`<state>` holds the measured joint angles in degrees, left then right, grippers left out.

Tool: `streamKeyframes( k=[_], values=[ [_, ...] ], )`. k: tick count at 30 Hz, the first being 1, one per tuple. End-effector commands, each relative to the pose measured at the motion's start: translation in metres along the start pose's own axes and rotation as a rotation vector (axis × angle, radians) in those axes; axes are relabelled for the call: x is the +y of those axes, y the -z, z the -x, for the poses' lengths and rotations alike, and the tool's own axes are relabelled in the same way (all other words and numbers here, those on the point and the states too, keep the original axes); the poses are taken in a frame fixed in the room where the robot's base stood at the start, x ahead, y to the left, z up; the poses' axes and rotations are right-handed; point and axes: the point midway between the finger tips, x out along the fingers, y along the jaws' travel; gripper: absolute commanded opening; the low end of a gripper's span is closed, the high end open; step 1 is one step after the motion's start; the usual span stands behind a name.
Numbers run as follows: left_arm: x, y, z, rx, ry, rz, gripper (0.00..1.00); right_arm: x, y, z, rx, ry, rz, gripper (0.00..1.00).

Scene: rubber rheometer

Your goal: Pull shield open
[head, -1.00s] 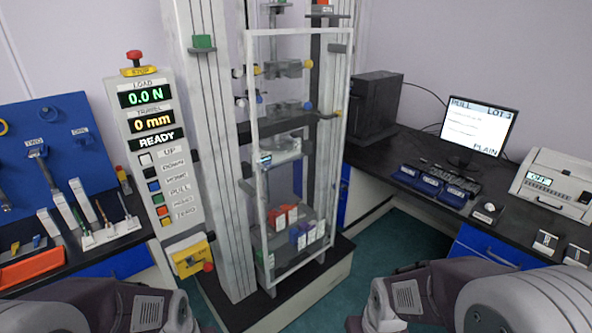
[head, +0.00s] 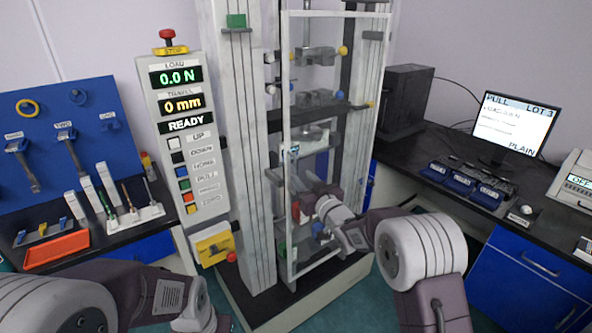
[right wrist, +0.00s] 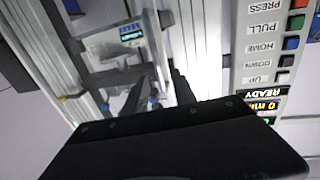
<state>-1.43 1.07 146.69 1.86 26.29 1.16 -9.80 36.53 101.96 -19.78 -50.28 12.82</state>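The shield (head: 287,90), a clear panel in a pale upright frame, stands in front of the test machine's columns. It looks closed across the clamps and crossheads. My right gripper (head: 303,186) is at the shield's left edge, around mid-height, below a small pale-blue display. In the right wrist view its two dark fingers (right wrist: 157,92) are apart, with a pale upright strip and frame parts beyond them. I cannot tell whether the fingers touch the frame. My left gripper (head: 222,322) is barely in view at the bottom edge, and its fingers are hidden.
The control panel (head: 180,130) with a red stop button stands left of the machine. A yellow box (head: 213,246) hangs below it. A blue tool board (head: 60,130) and red tray (head: 57,248) are at left. A monitor (head: 512,125) stands on the right bench.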

Motion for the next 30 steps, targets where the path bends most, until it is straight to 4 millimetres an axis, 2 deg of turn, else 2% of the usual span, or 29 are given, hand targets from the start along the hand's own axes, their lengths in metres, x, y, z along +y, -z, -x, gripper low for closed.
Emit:
streamKeyframes(
  k=[3,9,19,20,21,23,30],
  values=[
    [0.0,0.001,0.009,0.0,0.0,0.0,0.36,0.0,0.002,-0.025,0.0,-0.001,0.0,0.32],
    [0.0,0.002,0.014,0.0,0.0,0.0,0.36,0.0,0.001,-0.051,0.0,-0.001,0.0,0.32],
    [0.0,0.002,0.014,0.0,0.0,0.0,0.36,0.001,0.0,-0.056,-0.002,-0.002,-0.001,0.32],
    [0.0,0.002,0.014,0.0,0.0,0.0,0.36,0.001,0.0,-0.056,-0.001,-0.002,-0.001,0.27],
    [0.0,0.002,0.014,0.0,0.0,0.0,0.36,0.001,0.0,-0.056,-0.001,-0.002,-0.001,0.16],
    [0.0,0.002,0.014,0.0,0.0,0.0,0.36,0.001,0.0,-0.056,-0.001,-0.002,-0.001,0.0],
    [0.0,0.002,0.014,0.0,0.0,0.0,0.36,0.001,0.0,-0.056,-0.001,-0.002,-0.001,0.0]
  ],
)
